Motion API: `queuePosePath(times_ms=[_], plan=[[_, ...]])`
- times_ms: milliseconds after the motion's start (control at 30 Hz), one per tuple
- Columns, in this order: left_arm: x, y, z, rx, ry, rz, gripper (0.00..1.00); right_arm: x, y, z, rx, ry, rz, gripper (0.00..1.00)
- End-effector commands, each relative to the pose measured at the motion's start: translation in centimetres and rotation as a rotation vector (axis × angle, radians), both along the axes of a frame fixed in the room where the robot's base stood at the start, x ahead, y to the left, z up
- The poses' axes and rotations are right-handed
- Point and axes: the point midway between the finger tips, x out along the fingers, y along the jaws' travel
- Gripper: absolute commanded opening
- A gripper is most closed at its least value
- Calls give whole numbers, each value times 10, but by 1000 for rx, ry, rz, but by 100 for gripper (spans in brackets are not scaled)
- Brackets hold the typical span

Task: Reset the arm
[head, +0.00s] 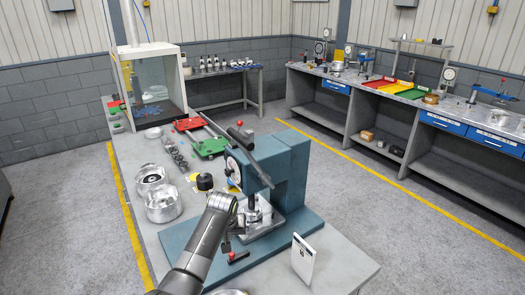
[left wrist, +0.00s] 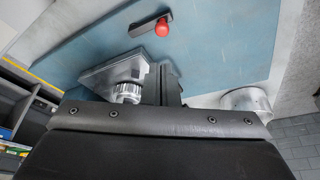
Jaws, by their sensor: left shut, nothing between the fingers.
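My left arm comes in from the bottom of the head view, and my left gripper (head: 227,246) points down beside the teal press. In the left wrist view the gripper (left wrist: 161,88) is shut and empty. The press (head: 285,165) stands on a teal base plate (head: 296,222). A silver part on a square metal plate (head: 262,228) sits under its ram; the plate also shows in the left wrist view (left wrist: 97,77). A small black handle with a red knob (left wrist: 162,27) lies on the teal base. My right gripper is not in view.
Silver round housings (head: 163,207) stand on the bench left of my arm. A red and green fixture (head: 205,142) and a glass-fronted cabinet (head: 150,85) are further back. A white card (head: 303,259) stands at the front right. A long side bench (head: 350,88) runs along the right.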

Motion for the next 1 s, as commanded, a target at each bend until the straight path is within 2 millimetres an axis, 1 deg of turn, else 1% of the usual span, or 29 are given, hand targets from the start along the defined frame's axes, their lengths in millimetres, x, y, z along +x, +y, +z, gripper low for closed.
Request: queuePosePath(times_ms=[67, 167, 267, 333, 467, 500, 533, 567, 600, 667, 700, 767, 800, 900, 1000], plan=[[-10, 7, -10, -1, 5, 4, 0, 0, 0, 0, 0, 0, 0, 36], [-33, 21, -28, -4, 8, 8, 0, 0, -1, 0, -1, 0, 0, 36], [-68, 41, -48, -4, 8, 13, 0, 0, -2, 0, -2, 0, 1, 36], [-96, 54, -60, -2, 9, 14, 0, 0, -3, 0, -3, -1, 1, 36], [-150, 78, -75, 9, 8, 15, 0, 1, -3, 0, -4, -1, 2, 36], [-168, 84, -78, 12, 10, 16, 0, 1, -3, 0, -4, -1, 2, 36], [-182, 89, -80, 17, 11, 14, 0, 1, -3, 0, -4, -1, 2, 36], [-195, 94, -81, 20, 11, 14, 0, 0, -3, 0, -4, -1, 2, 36], [-214, 100, -82, 27, 11, 13, 0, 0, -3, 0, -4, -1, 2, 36], [-241, 108, -81, 37, 11, 10, 0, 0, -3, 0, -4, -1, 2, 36], [-261, 113, -80, 44, 12, 9, 0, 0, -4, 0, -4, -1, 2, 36], [-289, 120, -76, 55, 14, 3, 0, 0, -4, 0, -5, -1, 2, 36], [-307, 124, -73, 63, 15, 1, 0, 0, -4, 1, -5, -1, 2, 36], [-345, 131, -62, 81, 17, -8, 0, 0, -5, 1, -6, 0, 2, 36], [-374, 136, -52, 96, 19, -18, 0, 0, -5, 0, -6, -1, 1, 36]])
